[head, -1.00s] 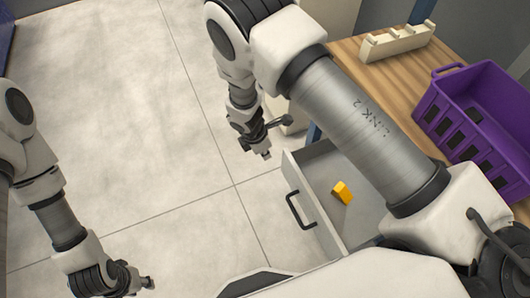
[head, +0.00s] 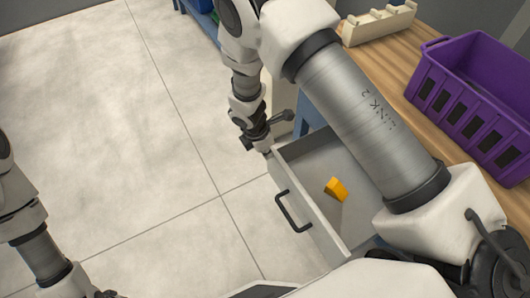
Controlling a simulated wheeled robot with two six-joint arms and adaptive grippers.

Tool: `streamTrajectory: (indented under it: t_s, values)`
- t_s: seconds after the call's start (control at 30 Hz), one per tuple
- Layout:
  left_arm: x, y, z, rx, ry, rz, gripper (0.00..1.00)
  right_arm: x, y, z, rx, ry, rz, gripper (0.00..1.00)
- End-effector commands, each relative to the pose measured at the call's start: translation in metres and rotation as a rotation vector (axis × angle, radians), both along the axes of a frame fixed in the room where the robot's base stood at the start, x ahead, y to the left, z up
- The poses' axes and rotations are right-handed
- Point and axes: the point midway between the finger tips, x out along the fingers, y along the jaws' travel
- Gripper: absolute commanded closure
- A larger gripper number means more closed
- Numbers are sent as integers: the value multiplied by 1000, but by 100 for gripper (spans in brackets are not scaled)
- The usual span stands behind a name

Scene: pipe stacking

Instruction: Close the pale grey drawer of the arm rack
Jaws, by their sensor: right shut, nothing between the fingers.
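The pale grey drawer (head: 316,222) stands open at the lower middle of the head view, with a black bar handle (head: 293,211) on its front. A small yellow-orange block (head: 336,189) lies inside it. My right arm crosses above the drawer and hides part of it. My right gripper (head: 268,151) is shut and empty at the far front corner of the drawer, close to or touching it; I cannot tell which. My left gripper (head: 104,294) is at the bottom left edge, mostly cut off, well away from the drawer.
A purple crate (head: 480,88) stands on the wooden worktop (head: 399,71) at the right. A cream pegged holder (head: 379,25) sits at the back of the worktop. The pale tiled floor (head: 120,130) to the left is clear.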

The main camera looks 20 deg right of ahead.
Motion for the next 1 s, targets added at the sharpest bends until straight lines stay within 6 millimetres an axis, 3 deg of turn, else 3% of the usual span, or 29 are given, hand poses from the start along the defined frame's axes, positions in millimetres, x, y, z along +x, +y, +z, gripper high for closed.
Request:
streamTrajectory:
  t_s: [0.27,0.53,0.8,1.0]
  values:
    - [0,0,-20,0,0,0,61,2,-26,-5,2,-1,-6,100]
    - [0,0,-46,0,0,0,61,6,-84,-5,4,-1,-7,100]
    - [0,0,-46,0,0,0,61,11,-140,0,3,-1,-5,100]
    - [0,0,-43,0,0,0,61,13,-165,0,1,-1,-3,100]
